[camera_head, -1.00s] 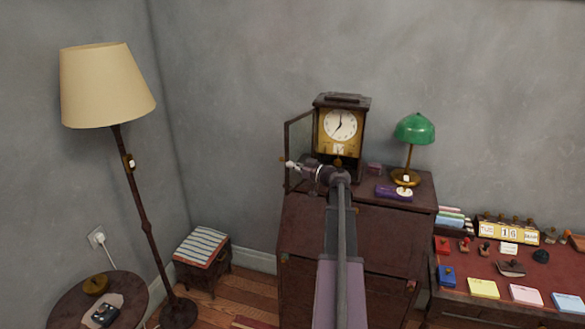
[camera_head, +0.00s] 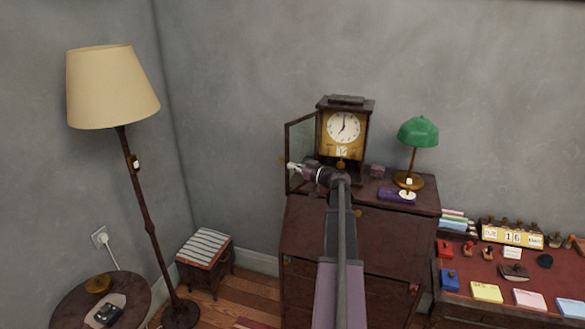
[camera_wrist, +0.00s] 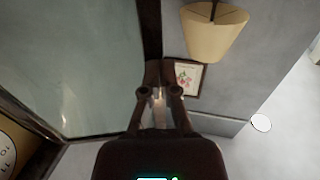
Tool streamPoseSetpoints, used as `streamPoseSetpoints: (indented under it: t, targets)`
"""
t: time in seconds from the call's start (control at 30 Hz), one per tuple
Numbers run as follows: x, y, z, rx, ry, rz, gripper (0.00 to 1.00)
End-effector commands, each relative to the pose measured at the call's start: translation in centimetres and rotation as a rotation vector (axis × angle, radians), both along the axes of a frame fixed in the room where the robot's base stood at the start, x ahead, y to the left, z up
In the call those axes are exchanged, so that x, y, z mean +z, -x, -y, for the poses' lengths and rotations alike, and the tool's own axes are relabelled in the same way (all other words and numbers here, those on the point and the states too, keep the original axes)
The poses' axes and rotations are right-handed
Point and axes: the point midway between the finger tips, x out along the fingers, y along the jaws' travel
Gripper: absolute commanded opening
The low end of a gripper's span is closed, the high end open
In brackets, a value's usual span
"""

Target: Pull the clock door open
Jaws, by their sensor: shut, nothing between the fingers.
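The wooden clock (camera_head: 343,127) stands on the dark cabinet, its white dial and gold front uncovered. Its framed glass door (camera_head: 302,135) stands wide open, swung out to the left. In the wrist view the door's pane (camera_wrist: 85,65) fills the left side, and part of the dial (camera_wrist: 10,155) shows at lower left. My gripper (camera_head: 292,167) is shut and empty, close to the door's outer lower part. In the wrist view my gripper (camera_wrist: 169,68) overlaps the door's dark outer edge; I cannot tell whether they touch.
A green lamp (camera_head: 417,132) and a purple object (camera_head: 392,195) stand right of the clock on the cabinet (camera_head: 375,235). A floor lamp (camera_head: 113,88) stands at left. A red-topped desk (camera_head: 465,270) with stationery is at right. Open space lies left of the door.

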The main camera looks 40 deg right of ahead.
Motion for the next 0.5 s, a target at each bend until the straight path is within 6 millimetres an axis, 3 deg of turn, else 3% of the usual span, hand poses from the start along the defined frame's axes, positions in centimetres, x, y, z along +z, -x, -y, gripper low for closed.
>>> streamPoseSetpoints:
  t: [0.37,0.5]
  targets:
    - [0.0,2.6,0.0,0.002,0.000,0.000,0.00]
    - [0.0,5.2,0.3,-0.002,0.000,0.000,0.00]
